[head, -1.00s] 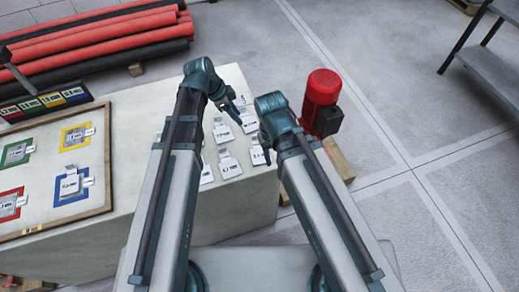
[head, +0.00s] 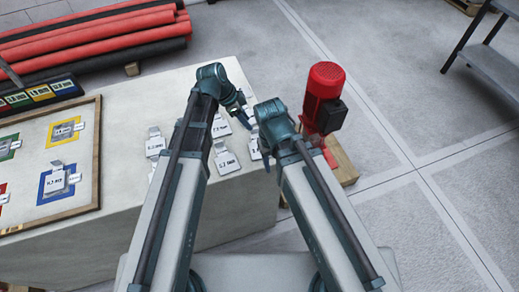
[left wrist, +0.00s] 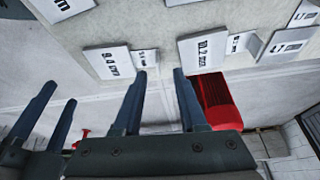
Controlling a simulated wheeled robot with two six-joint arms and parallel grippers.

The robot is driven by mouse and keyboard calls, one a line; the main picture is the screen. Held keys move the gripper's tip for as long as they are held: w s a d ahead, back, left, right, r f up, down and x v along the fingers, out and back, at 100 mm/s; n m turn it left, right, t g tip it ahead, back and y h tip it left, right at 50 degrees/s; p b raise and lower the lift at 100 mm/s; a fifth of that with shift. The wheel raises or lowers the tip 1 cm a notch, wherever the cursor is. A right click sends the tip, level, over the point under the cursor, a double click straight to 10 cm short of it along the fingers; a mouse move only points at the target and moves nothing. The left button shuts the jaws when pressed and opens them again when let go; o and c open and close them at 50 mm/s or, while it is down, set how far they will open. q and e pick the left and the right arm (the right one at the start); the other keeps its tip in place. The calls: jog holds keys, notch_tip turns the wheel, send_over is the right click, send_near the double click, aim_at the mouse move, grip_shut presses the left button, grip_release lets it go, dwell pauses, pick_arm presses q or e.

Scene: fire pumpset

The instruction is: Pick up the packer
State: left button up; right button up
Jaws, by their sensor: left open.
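The packers are pale metal plates with tabs and printed thickness labels, several of them on the pale tabletop (head: 155,95). In the head view one packer (head: 226,163) lies near the table's right end and another (head: 155,145) lies further left. In the left wrist view a packer marked 10.2 mm (left wrist: 203,48) and one marked 9.4 mm (left wrist: 110,62) lie at the table edge. My left gripper (left wrist: 159,76) is open and empty, its fingertips near these two. My right gripper (left wrist: 62,92) shows at the left wrist view's left side, its fingers apart and empty.
A framed board (head: 97,150) with coloured squares holding plates lies on the table's left part. A red pump motor (head: 325,85) stands on a wooden pallet right of the table. Red and black pipes (head: 90,45) lie behind. Open floor extends right.

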pick_arm(q)
jog(key=b+x, duration=0.4)
jog(key=x, duration=0.1)
jog(key=shift+d, duration=0.25)
jog(key=shift+s, duration=0.1)
grip_shut()
dwell(1.1)
